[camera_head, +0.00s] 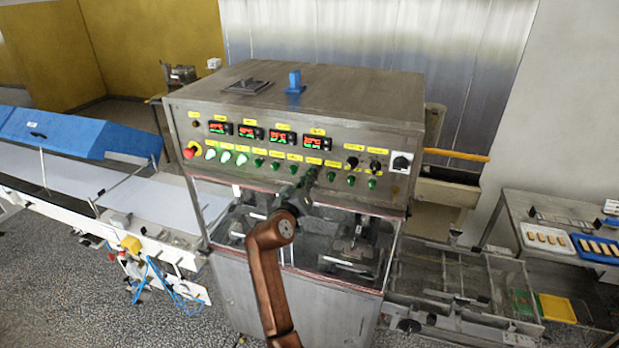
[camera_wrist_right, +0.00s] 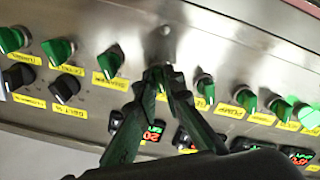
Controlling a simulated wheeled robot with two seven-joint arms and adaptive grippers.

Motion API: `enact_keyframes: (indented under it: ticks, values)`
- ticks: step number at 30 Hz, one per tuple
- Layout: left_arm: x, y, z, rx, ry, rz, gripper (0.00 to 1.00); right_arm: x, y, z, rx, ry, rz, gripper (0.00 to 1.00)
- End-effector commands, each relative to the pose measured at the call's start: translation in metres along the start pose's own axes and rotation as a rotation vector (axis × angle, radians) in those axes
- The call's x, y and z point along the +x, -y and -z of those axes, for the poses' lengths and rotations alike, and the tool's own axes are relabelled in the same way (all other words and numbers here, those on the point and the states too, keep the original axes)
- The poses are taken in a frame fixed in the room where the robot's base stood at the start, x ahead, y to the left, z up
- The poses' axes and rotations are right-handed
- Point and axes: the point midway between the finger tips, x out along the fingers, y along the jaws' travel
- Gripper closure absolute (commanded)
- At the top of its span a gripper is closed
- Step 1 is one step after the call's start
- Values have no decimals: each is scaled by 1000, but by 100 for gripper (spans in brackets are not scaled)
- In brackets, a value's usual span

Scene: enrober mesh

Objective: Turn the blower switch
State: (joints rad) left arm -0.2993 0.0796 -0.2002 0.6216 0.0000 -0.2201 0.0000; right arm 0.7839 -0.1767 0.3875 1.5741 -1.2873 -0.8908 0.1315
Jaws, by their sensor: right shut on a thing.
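The control panel (camera_head: 335,151) of the steel machine carries a row of green rotary switches with yellow labels. My right gripper (camera_head: 306,182) is at the panel, right of its middle; in the right wrist view its two dark fingers (camera_wrist_right: 165,78) come together at the panel face. They are shut on one switch of the row, which they mostly hide. I take it for the blower switch, but its label cannot be read and its knob angle cannot be told. Free green switches stand on both sides, one to the left (camera_wrist_right: 110,62) and one to the right (camera_wrist_right: 205,88). My left gripper is not in view.
A red emergency button (camera_head: 190,152) is at the panel's left end. Two black knobs (camera_head: 352,162) and a white-plated switch (camera_head: 400,162) are at its right. Lit displays (camera_head: 283,138) run above the switches. The neighbouring switches are close to my fingers.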

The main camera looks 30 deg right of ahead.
Motion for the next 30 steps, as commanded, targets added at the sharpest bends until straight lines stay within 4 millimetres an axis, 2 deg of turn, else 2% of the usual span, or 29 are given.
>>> enact_keyframes:
  ticks: [9,18,22,30]
  values:
    - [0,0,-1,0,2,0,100,0,0,0,0,-1,1,74]
    - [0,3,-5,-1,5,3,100,0,-2,3,2,-2,0,74]
    - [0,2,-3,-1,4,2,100,0,-9,17,4,-3,-1,74]
    - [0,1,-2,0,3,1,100,0,-36,61,4,-3,-1,74]
